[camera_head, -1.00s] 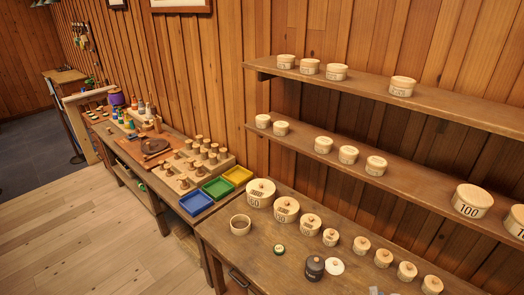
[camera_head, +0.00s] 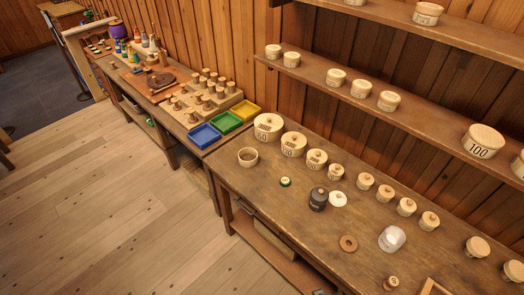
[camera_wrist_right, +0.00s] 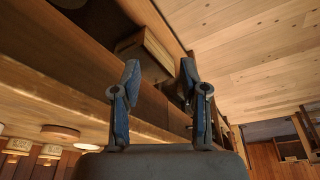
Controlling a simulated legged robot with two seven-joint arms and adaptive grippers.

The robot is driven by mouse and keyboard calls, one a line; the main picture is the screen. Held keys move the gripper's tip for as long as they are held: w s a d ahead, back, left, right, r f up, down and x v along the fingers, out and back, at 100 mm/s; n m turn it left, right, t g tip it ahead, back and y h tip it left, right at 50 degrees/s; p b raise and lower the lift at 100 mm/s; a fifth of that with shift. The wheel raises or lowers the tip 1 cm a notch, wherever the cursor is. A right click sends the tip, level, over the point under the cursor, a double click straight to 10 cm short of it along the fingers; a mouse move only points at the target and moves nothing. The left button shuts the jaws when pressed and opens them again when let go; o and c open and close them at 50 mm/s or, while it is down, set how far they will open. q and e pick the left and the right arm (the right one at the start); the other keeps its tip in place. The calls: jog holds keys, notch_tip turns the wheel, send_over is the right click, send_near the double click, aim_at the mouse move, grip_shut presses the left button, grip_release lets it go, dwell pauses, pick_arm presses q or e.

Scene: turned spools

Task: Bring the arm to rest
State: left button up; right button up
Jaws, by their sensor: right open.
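My right gripper (camera_wrist_right: 160,76) shows in the right wrist view with its two blue fingers spread apart and nothing between them. It is beside a wooden bench; the bench's front edge and a box (camera_wrist_right: 150,58) on the lower shelf lie beyond the fingers. My left gripper is in neither view.
Blue (camera_head: 204,135), green and yellow trays stand farther left. The wood floor (camera_head: 120,220) is clear.

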jog(key=s+f+g+b, duration=0.1)
jog(key=s+f+b, duration=0.1)
jog(key=f, duration=1.1)
jog(key=s+f+b, duration=0.2)
jog(key=f, duration=1.1)
jog(key=s+d+f+g+b, duration=0.1)
jog(key=s+d+f+b, duration=0.2)
jog(key=s+f, duration=1.3)
notch_tip(320, 180, down, 3)
jog(key=shift+s+d+r+b, duration=0.15)
jog(key=shift+s+b, duration=0.2)
jog(key=shift+b, duration=0.35)
